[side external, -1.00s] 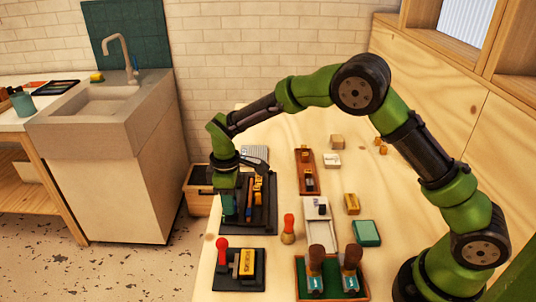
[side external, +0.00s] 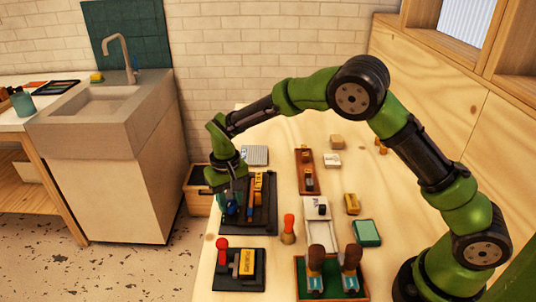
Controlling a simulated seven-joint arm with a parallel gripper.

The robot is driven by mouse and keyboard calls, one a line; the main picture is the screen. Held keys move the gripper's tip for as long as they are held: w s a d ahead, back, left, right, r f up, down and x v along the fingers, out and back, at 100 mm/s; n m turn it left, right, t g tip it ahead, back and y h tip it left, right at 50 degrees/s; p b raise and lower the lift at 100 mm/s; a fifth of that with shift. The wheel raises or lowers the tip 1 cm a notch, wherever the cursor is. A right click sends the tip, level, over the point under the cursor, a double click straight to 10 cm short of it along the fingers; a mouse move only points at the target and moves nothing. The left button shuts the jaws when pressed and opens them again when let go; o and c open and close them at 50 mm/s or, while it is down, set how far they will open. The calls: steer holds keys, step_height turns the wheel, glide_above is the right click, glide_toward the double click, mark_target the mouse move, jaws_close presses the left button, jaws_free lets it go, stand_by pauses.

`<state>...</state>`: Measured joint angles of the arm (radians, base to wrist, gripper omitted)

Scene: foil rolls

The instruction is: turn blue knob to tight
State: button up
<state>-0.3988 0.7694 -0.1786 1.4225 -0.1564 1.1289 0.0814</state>
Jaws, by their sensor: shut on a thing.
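The blue knob (side external: 232,209) is a small blue part at the left side of a dark base plate (side external: 262,228), mostly covered by my gripper. My gripper (side external: 230,204) points down over that side of the plate, with its fingers shut on the blue knob. The dark plate also carries a yellow-orange block (side external: 258,187) and a narrow blue and orange piece (side external: 250,206), both just right of my gripper. The knob's markings and exact angle are too small and too hidden to read.
A second dark plate with a red-topped handle (side external: 222,244) and a yellow block (side external: 247,262) lies in front. A red-topped wooden handle (side external: 288,228), a light tray (side external: 319,232) and a green-lined tray (side external: 303,291) stand to the right. A wooden bin (side external: 196,200) is at the left.

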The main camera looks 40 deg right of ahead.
mark_target(230, 202)
steer(key=m, duration=0.5)
steer(key=shift+m, duration=2.2)
steer(key=o, duration=1)
steer(key=shift+o, duration=0.2)
steer(key=shift+r, duration=0.1)
step_height(230, 202, up, 17)
